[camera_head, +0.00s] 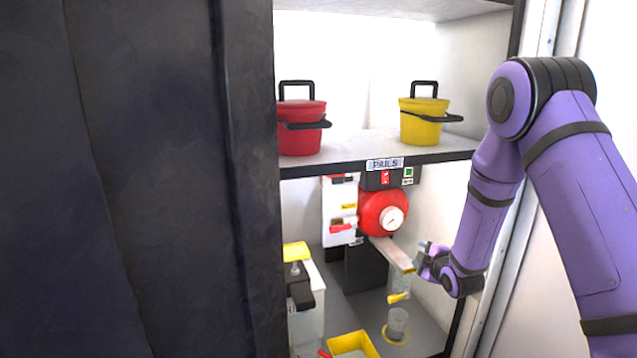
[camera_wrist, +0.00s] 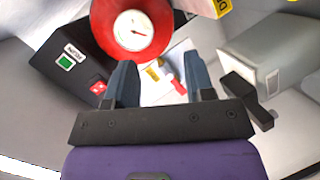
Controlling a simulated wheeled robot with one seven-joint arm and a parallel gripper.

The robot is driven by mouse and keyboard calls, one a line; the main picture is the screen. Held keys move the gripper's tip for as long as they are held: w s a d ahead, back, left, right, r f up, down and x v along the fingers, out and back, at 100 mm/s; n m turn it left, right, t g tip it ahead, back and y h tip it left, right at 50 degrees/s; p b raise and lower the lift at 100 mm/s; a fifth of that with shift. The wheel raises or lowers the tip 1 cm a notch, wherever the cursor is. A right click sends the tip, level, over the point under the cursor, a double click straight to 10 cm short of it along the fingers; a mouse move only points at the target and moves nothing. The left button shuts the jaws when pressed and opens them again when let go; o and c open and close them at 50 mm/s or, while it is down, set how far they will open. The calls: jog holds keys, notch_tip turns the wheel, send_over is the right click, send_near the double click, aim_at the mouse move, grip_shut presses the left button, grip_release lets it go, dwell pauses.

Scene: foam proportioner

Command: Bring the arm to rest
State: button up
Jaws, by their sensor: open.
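My purple arm (camera_head: 590,190) comes in from the right side and bends down in front of the open cabinet. My gripper (camera_head: 424,256) is at the lower shelf level, to the right of the red round unit with a white gauge (camera_head: 383,214) and by a grey slanted bar (camera_head: 393,254). In the wrist view, my gripper (camera_wrist: 160,75) has its two blue-grey fingers spread apart with nothing held between them. The red unit (camera_wrist: 110,28) lies beyond the fingers there. Whether the fingers touch the bar cannot be told.
A red pail (camera_head: 301,128) and a yellow pail (camera_head: 424,124) stand on the upper shelf (camera_head: 350,157). Below are a white container (camera_head: 308,315), a yellow-rimmed bin (camera_head: 346,340) and a clear cup (camera_head: 397,324). A dark panel (camera_head: 130,180) blocks the left side.

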jog(key=s+d+r+m+g+h, duration=0.15)
jog(key=s+r+m, duration=0.25)
jog(key=s+r, duration=0.5)
jog(key=s+d+r+m+g+h, duration=0.1)
jog(key=s+r+m+g, duration=0.4)
jog(key=r, duration=0.9)
jog(key=s+r+m+g, duration=0.1)
jog(key=s+r+m, duration=0.2)
jog(key=s, duration=1.2)
jog(key=s+a+r+m+g, duration=0.1)
jog(key=s+r+m, duration=0.2)
jog(key=s, duration=1.2)
jog(key=shift+r+m+g, duration=0.3)
jog(key=shift+r+g, duration=0.05)
jog(key=shift+w+a, duration=0.1)
